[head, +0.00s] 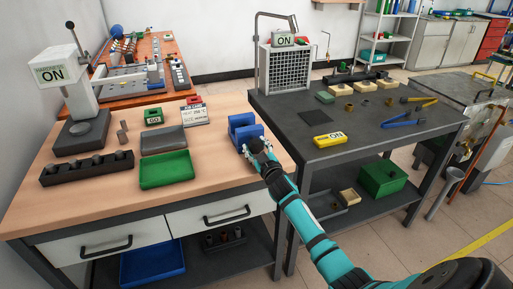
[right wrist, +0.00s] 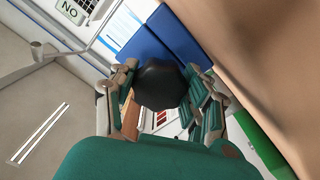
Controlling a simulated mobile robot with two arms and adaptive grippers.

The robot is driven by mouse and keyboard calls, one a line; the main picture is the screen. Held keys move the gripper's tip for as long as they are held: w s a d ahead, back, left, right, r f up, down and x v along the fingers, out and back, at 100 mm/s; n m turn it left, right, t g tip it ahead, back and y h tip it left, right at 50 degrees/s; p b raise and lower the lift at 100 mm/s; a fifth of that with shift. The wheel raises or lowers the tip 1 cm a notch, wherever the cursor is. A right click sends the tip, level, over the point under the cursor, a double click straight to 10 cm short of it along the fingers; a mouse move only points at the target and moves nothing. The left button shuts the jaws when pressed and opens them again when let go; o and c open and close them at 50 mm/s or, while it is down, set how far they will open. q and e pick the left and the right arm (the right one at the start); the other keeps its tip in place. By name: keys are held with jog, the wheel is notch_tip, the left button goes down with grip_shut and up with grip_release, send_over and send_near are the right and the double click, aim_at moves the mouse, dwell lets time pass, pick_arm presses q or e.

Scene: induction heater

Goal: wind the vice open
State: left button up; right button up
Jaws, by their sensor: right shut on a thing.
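The blue vice (head: 244,128) sits near the right front edge of the wooden bench, and its blue body also shows at the top of the right wrist view (right wrist: 185,38). My right gripper (head: 257,150) is at the vice's front end, with the arm coming from the lower right. In the right wrist view, my right gripper (right wrist: 163,82) has its fingers closed on either side of a black rounded knob (right wrist: 162,88), which looks like the vice's handle. The jaw gap of the vice is too small to judge. My left gripper is not in view.
On the wooden bench (head: 215,168) stand a green tray (head: 167,170), a grey block (head: 163,140), a dark holder block (head: 87,168) and a press-like machine (head: 82,130). A dark table (head: 290,115) with a yellow box (head: 330,140) stands to the right. Bare wood lies left of the vice.

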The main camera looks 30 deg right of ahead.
jog(key=shift+f, duration=0.1)
jog(key=o, duration=1.2)
jog(key=v, duration=1.2)
jog(key=shift+s, duration=0.1)
